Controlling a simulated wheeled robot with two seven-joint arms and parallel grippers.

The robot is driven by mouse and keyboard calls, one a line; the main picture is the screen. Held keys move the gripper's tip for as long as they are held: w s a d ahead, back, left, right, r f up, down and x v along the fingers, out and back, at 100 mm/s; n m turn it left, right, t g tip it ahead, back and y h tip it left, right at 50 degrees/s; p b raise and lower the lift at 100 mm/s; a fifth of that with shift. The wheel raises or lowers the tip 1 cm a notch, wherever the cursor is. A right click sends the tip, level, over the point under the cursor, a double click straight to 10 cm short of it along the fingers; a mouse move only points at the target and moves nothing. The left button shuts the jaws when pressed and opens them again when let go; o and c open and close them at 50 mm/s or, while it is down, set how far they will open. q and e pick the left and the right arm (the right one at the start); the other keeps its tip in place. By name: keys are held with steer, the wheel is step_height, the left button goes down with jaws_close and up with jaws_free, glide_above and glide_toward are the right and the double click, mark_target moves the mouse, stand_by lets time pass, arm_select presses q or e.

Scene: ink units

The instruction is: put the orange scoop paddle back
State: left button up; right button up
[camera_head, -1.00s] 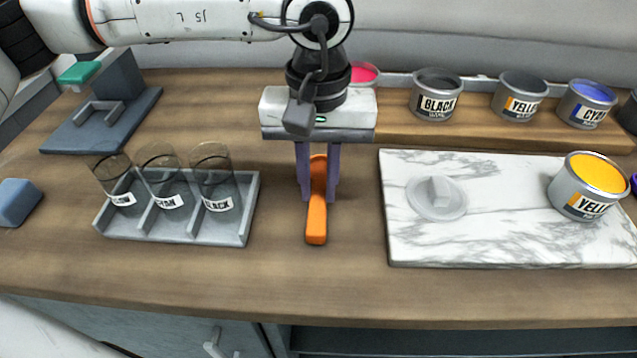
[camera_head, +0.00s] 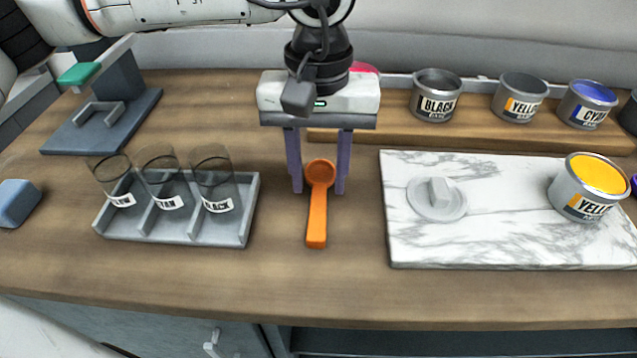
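The orange scoop paddle (camera_head: 317,215) lies on the wooden counter between the grey glass rack and the marble slab. Its round bowl points to the back and its handle to the front. My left gripper (camera_head: 318,190) points down over the bowl end. Its two purple fingers are spread, one on each side of the bowl, with gaps showing between them and the paddle. My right gripper is not in the view.
A grey rack (camera_head: 175,236) with labelled glasses stands at left. More cans, including a black one (camera_head: 435,97), stand on a wooden shelf behind. The front counter strip is clear.

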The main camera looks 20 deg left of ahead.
mark_target(319, 199)
arm_select(q)
step_height(319, 199, up, 9)
stand_by(0.3)
